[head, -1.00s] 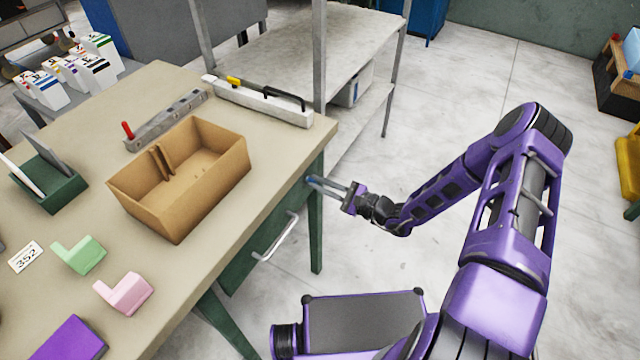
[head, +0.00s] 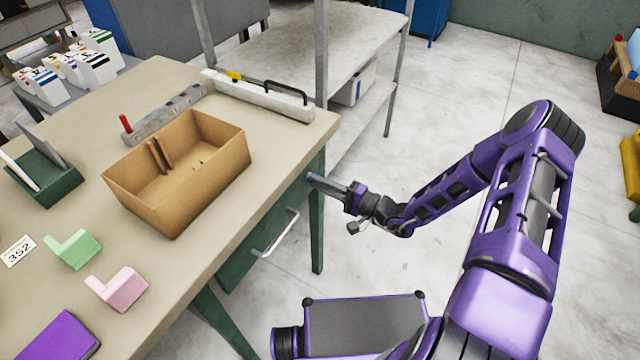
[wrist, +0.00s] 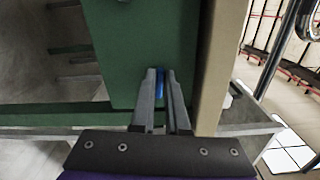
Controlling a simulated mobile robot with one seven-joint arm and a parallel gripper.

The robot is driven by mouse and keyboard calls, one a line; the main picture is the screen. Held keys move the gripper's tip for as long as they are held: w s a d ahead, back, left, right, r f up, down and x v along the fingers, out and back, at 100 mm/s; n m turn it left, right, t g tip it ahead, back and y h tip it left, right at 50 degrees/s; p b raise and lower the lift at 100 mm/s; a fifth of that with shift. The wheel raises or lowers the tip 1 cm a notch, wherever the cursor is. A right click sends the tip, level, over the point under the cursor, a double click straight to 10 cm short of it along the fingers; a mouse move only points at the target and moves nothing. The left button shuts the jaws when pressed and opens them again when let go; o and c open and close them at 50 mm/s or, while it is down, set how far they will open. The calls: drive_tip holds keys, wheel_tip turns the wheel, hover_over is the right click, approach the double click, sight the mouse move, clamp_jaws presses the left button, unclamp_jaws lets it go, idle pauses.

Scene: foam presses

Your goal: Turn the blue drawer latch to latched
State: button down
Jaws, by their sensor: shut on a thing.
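The blue drawer latch (wrist: 160,83) shows in the wrist view as a narrow blue strip between my fingertips, against the green drawer front (wrist: 150,35). My gripper (wrist: 161,76) is shut on it, with one finger on each side. In the head view my gripper (head: 314,179) reaches the green drawer front (head: 240,262) near the table's right corner. The latch is mostly hidden by the fingers, and I cannot tell its turn angle clearly.
A metal drawer handle (head: 278,235) sits on the front, left of my gripper. The tabletop (head: 235,200) overhangs the drawer and carries a cardboard box (head: 215,190). A green table leg (head: 317,235) stands just below my gripper.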

drive_tip(key=shift+f+n, duration=0.1)
drive_tip(key=shift+n, duration=0.6)
drive_tip(key=c, duration=0.9)
unclamp_jaws()
drive_tip(key=v, duration=1.7)
drive_tip(key=shift+s+d, duration=0.2)
drive_tip(key=shift+n, duration=0.3)
